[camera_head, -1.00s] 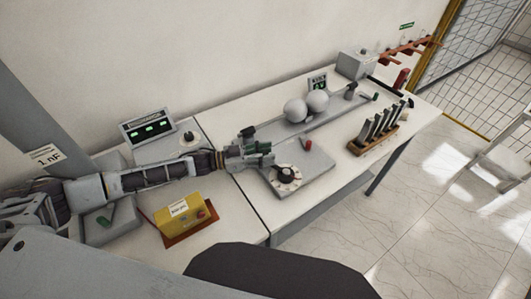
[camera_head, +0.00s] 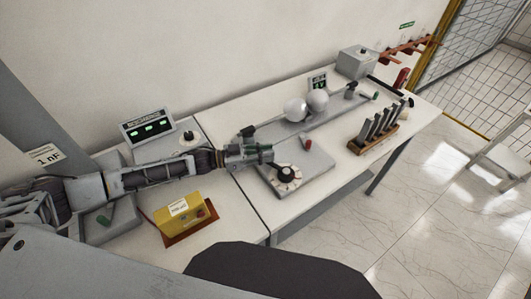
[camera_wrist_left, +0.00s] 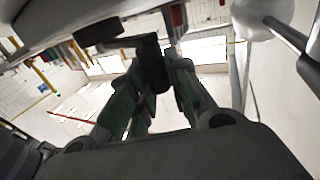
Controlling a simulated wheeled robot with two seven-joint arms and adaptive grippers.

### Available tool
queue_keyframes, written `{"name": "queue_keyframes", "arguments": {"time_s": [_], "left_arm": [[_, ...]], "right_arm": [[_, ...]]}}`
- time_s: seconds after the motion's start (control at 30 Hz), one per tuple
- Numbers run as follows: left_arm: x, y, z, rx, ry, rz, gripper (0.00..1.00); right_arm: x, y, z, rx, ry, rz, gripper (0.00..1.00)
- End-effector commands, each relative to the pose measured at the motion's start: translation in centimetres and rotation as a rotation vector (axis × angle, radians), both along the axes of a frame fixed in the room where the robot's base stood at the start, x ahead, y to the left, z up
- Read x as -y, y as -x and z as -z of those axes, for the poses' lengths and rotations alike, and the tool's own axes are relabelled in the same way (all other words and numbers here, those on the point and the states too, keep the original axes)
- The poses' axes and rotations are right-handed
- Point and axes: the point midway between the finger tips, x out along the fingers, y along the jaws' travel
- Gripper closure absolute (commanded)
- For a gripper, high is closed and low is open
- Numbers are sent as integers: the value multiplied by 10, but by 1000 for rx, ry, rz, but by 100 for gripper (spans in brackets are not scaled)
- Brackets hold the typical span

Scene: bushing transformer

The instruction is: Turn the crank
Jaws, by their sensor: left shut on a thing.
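My left gripper (camera_head: 268,153) reaches in from the left over the grey base of the sphere apparatus. Its green-padded fingers show in the left wrist view (camera_wrist_left: 160,75), closed around a dark cylindrical handle (camera_wrist_left: 152,64), which appears to be the crank's grip. A dark bar (camera_wrist_left: 98,31) lies near the handle's upper end. In the head view the gripper largely hides the crank. Two pale spheres (camera_head: 295,110) stand close together on the rail behind the gripper; whether they touch is unclear. My right gripper is not in view.
A round black knob on a white dial (camera_head: 286,173) and a red button (camera_head: 307,144) sit close to the gripper. A yellow box (camera_head: 183,212) stands at front left, a display unit (camera_head: 148,128) behind the arm. A wooden rack (camera_head: 375,141) stands at right.

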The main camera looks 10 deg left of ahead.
Motion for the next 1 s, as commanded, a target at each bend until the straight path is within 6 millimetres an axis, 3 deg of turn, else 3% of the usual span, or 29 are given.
{"name": "queue_keyframes", "arguments": {"time_s": [0.47,0.93,0.97,1.0], "left_arm": [[8,-14,-2,3,2,121,100],[11,-20,-2,0,1,119,100],[11,-20,-2,0,1,119,79],[11,-20,-2,1,1,119,74]], "right_arm": [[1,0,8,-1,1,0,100],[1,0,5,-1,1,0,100],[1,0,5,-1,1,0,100],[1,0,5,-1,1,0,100]]}}
